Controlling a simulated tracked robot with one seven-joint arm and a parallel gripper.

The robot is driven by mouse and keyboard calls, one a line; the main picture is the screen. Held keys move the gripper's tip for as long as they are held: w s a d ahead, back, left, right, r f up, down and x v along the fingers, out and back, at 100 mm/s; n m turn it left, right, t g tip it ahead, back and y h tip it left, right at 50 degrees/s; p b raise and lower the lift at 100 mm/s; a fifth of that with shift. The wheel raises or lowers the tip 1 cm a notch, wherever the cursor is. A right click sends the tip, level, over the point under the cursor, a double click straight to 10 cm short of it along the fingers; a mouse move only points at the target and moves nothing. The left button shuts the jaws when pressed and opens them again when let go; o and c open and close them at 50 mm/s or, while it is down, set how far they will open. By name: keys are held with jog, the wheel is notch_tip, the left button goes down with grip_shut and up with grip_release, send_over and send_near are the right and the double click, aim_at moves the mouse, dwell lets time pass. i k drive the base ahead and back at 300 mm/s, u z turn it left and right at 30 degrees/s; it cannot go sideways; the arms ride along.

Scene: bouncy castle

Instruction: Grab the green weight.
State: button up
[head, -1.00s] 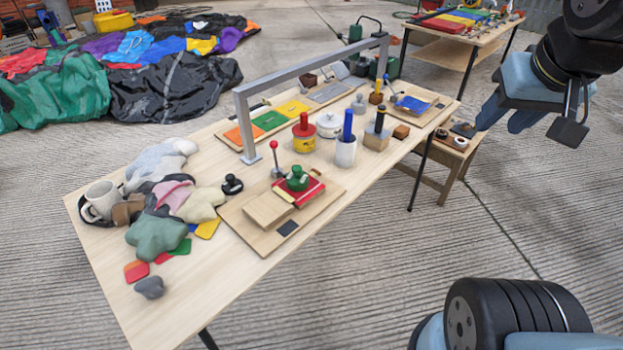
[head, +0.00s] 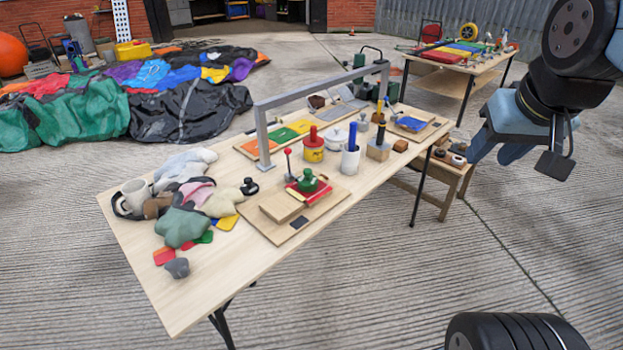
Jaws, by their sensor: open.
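The green weight (head: 307,181) has a knob on top. It stands upright on a red block (head: 306,191), which rests on a wooden board (head: 283,235) on the long table (head: 150,280). My gripper (head: 518,150) is at the upper right, to the right of the table and well apart from the weight. It is open, and I see nothing in it.
A grey metal arch (head: 300,94) spans the table behind the weight. A lever with a red knob (head: 288,152), a red and yellow canister (head: 313,148) and a white cup with a blue rod (head: 350,160) stand close by.

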aim_at(306, 182)
jog(key=u, duration=0.1)
jog(key=i, duration=0.9)
jog(key=z, duration=0.1)
